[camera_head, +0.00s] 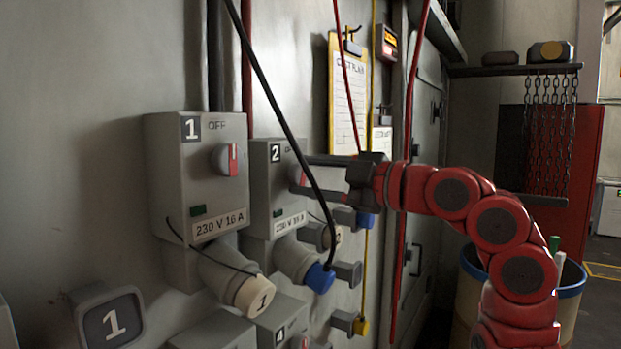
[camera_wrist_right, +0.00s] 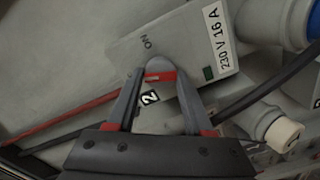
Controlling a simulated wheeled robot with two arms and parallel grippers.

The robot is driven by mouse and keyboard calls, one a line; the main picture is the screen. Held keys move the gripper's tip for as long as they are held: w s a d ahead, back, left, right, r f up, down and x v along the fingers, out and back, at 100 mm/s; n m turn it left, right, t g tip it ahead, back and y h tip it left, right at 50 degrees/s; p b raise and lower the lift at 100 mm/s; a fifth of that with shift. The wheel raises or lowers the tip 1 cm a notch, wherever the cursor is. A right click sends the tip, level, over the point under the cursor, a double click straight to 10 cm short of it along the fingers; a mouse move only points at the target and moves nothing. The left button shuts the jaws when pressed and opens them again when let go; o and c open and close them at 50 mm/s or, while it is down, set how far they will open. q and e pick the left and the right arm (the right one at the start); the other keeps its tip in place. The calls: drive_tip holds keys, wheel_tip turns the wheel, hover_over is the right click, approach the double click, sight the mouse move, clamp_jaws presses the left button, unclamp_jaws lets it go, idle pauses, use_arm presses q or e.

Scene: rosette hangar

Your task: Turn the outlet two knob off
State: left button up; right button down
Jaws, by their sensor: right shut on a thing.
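The outlet two box (camera_head: 262,215) is a grey wall box with a black "2" label and a "230 V 16 A" plate. Its round grey knob (camera_wrist_right: 160,68) has a red stripe. In the wrist view the stripe runs roughly along the box's length, and "ON" is printed off to one side of the knob. My left gripper is not in view.
The outlet one box (camera_head: 172,190) stands close on the left, its knob (camera_head: 226,159) at "OFF". A black cable (camera_head: 290,135) hangs in front of outlet two to a blue plug (camera_head: 320,278). A clipboard (camera_head: 347,100) hangs behind. A barrel (camera_head: 570,290) stands at right.

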drive_tip(key=shift+f+n, duration=0.1)
drive_tip(key=shift+n, duration=1.8)
drive_tip(key=shift+c, duration=1.5)
unclamp_jaws()
drive_tip(key=b+v, duration=0.5)
drive_tip(key=v, duration=1.2)
drive_tip(key=shift+d, duration=0.2)
drive_tip(key=shift+s, duration=0.1)
